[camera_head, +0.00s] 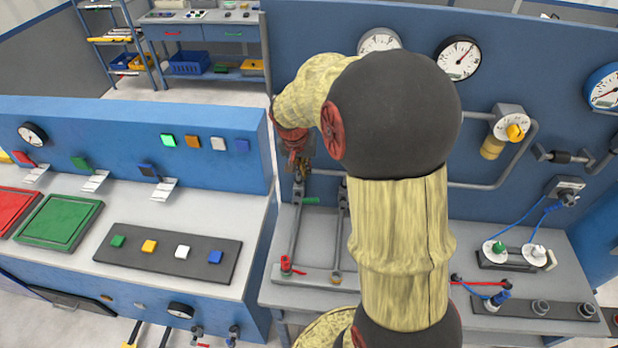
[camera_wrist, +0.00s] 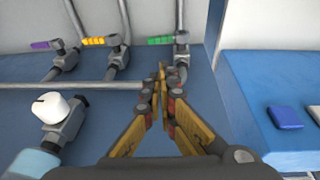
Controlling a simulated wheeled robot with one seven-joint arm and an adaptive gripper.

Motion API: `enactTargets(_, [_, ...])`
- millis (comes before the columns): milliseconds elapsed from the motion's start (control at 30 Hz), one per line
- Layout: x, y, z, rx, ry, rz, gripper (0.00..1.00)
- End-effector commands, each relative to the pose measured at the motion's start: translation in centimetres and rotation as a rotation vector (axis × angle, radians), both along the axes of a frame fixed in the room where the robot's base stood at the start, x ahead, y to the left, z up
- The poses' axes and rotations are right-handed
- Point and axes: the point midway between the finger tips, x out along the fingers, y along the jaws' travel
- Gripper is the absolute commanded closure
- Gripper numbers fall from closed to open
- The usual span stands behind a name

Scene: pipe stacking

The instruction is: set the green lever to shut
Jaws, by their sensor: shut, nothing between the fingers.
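The green lever (camera_wrist: 160,40) lies crosswise to its grey upright pipe (camera_wrist: 181,15) in the wrist view, reaching left from the valve body. It also shows in the head view (camera_head: 307,200), small and pointing right from the pipe. My gripper (camera_wrist: 163,76) is shut and empty, with its fingertips together. In the wrist view the tips appear just below the lever and its valve, apart from the lever in the picture; the depth between them is hard to tell. In the head view my gripper (camera_head: 298,170) is above the lever, partly hidden by my wrist.
A yellow lever (camera_wrist: 99,41) and a purple lever (camera_wrist: 46,44) sit on neighbouring valves. A white knob (camera_wrist: 52,106) is at the wrist view's left. A horizontal pipe (camera_wrist: 50,87) runs along the blue panel. The blue button console (camera_head: 130,145) stands left of the pipe bench.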

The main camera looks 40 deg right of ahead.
Motion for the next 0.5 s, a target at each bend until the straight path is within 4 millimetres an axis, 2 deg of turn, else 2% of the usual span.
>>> enactTargets(500, [1.0,-2.5,-9.1,0.000,0.002,0.002,1.00])
